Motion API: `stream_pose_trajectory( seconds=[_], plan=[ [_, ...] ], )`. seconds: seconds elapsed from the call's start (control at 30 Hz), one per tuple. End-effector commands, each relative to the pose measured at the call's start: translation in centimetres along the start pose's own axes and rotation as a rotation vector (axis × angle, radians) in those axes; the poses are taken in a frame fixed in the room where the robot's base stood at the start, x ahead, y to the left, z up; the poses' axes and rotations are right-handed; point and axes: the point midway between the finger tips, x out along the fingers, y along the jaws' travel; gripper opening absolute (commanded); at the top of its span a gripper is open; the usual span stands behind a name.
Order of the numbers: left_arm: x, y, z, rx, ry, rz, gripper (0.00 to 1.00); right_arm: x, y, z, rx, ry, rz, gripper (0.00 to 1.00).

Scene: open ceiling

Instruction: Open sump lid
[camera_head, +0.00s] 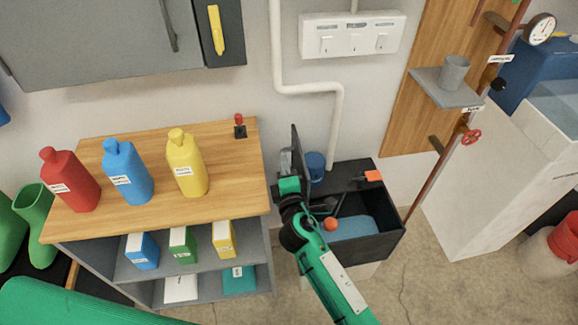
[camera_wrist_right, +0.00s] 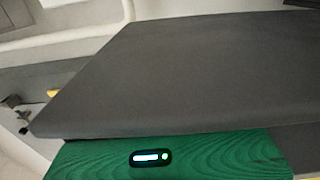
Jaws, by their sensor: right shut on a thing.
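The sump (camera_head: 390,250) is a black box on the floor right of the wooden shelf unit. Blue water and an orange ball float (camera_head: 331,224) show inside it. The dark sump lid (camera_head: 297,150) stands nearly upright at the sump's left side, seen almost edge-on. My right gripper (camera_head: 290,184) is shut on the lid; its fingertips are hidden. In the right wrist view the lid (camera_wrist_right: 190,75) is a broad dark grey panel just beyond my green gripper body. My left gripper is not in view; only a green part of my left arm shows at lower left.
The shelf unit (camera_head: 230,150) with red, blue and yellow bottles stands close left of the lid. A blue cup (camera_head: 315,162) and an orange-tipped part (camera_head: 373,176) are at the sump's back. A white tank (camera_head: 490,180) stands right; floor is clear in front.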

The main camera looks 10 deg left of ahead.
Motion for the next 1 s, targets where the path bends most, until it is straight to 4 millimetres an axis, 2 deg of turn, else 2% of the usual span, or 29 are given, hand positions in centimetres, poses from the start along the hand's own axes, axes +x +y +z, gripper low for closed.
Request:
stream_pose_trajectory(
  seconds=[0.23,0.27,0.33,0.37,0.73,0.87,1.0],
  plan=[
    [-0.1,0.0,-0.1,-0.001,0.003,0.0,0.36,-0.1,0.0,-0.4,0.002,0.007,0.0,0.0],
    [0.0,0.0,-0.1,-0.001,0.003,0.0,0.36,-0.1,0.0,-0.4,0.002,0.007,0.0,0.17],
    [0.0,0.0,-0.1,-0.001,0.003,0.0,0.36,-0.1,0.0,-0.4,0.002,0.006,-0.001,0.31],
    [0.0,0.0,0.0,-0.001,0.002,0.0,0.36,-0.1,0.0,-0.3,0.002,0.006,-0.001,0.33],
    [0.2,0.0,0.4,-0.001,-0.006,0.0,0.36,-0.7,-0.2,-0.2,0.002,0.004,-0.002,0.33],
    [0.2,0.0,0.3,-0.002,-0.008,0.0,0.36,-2.5,-0.2,-0.2,0.003,0.004,-0.003,0.33],
    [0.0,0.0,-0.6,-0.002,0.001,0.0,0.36,-5.5,-0.3,-0.3,0.003,0.006,-0.003,0.33]
  ],
)
